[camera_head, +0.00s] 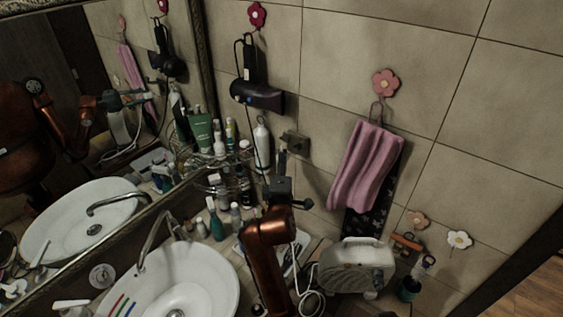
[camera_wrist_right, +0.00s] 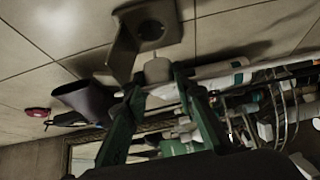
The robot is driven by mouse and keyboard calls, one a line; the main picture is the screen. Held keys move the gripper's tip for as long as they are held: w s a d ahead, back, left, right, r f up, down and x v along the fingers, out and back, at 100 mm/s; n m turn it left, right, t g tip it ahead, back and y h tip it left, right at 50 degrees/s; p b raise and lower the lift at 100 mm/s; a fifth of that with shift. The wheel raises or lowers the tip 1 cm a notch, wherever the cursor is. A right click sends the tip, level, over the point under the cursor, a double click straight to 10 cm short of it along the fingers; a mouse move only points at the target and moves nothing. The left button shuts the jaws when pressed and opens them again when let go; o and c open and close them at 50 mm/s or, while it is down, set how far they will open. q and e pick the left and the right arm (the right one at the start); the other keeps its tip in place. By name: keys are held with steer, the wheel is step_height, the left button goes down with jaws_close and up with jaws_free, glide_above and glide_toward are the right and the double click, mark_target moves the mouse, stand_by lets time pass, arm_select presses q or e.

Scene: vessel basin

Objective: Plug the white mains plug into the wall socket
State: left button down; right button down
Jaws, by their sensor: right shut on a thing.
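The wall socket (camera_head: 295,143) is a dark square fitting on the tiled wall, left of the pink towel. In the right wrist view the socket (camera_wrist_right: 150,31) shows its round recess just beyond my fingertips. My right gripper (camera_head: 281,160) is right below and in front of the socket. In the wrist view the right gripper (camera_wrist_right: 158,82) is shut on the pale mains plug (camera_wrist_right: 157,70), which points toward the socket. The plug's front is very close to the socket plate; I cannot tell whether they touch. My fingers hide the plug in the head view. My left gripper is not in view.
A pink towel (camera_head: 366,165) hangs right of the socket. A dark hair dryer (camera_head: 257,95) hangs to its left. Bottles, including a white one (camera_head: 261,146), crowd the corner shelf. A white basin (camera_head: 178,285), a pale heater-like box (camera_head: 356,266) and a white cable (camera_head: 302,285) lie below.

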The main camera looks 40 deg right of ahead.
steer(key=shift+w+d, duration=0.15)
steer(key=shift+d, duration=0.45)
steer(key=shift+w+d, duration=0.1)
steer(key=shift+d, duration=0.35)
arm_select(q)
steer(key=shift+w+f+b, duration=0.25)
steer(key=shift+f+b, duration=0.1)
arm_select(e)
steer(key=shift+w+d, duration=0.25)
steer(key=shift+d, duration=0.55)
steer(key=shift+w+d, duration=0.2)
steer(key=shift+d, duration=0.55)
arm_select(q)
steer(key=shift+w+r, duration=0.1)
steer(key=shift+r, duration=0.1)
arm_select(e)
steer(key=shift+r, duration=0.1)
arm_select(q)
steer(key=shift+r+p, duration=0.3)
steer(key=shift+p, duration=0.2)
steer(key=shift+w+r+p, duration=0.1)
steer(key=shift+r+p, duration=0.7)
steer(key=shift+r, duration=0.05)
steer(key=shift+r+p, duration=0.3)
arm_select(e)
steer(key=shift+w+d, duration=0.2)
steer(key=shift+d, duration=0.35)
